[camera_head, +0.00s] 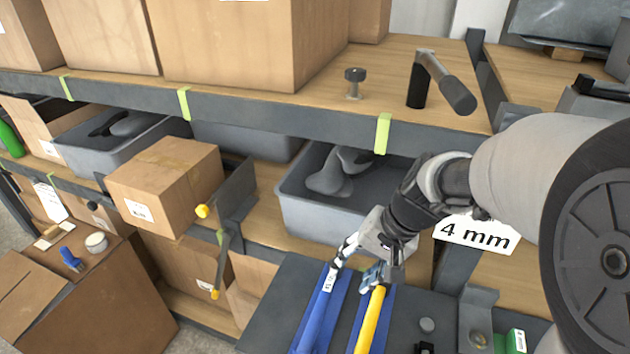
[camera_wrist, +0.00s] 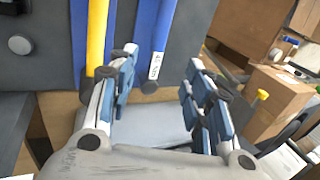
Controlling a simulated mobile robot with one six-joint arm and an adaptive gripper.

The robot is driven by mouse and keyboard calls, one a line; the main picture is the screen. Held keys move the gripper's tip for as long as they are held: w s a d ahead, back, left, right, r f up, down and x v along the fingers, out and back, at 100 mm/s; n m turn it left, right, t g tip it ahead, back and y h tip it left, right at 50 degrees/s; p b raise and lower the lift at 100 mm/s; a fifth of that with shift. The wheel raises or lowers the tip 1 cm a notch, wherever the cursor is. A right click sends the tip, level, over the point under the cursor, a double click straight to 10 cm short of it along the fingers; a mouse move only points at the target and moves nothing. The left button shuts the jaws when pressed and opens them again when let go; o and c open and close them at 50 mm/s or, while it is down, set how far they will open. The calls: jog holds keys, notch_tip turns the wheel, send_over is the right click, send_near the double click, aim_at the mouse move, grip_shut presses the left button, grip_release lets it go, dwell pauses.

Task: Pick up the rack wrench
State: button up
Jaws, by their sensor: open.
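Two long-handled tools lie on a dark panel with blue backing strips: one blue-handled (camera_head: 321,308) with a small white label near its end, one yellow-handled (camera_head: 371,322). I cannot tell which is the rack wrench, as no readable label names it. My gripper (camera_head: 360,262) is open and empty at the upper ends of these handles, one finger near each in the head view. In the wrist view my gripper (camera_wrist: 164,88) has its fingers wide apart; the blue handle (camera_wrist: 158,35) appears between them, the yellow handle (camera_wrist: 97,35) by the left finger. No contact is clear.
A grey bin (camera_head: 300,205) sits on the shelf just behind my gripper. A cardboard box (camera_head: 165,180) stands to its left. A black-handled tool (camera_head: 440,80) and a small knob (camera_head: 354,82) are on the upper shelf. A "4 mm" sign (camera_head: 475,235) is at right.

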aim_at(323, 304)
jog(key=b+x, duration=0.1)
jog(key=x, duration=0.4)
jog(key=b+x, duration=0.2)
jog(key=x, duration=0.4)
jog(key=s+b+x, duration=0.1)
jog(key=b+x, duration=0.1)
jog(key=x, duration=0.4)
jog(key=shift+a+f, duration=0.2)
jog(key=shift+f, duration=0.05)
jog(key=shift+r, duration=0.1)
jog(key=shift+c, duration=0.5)
grip_shut()
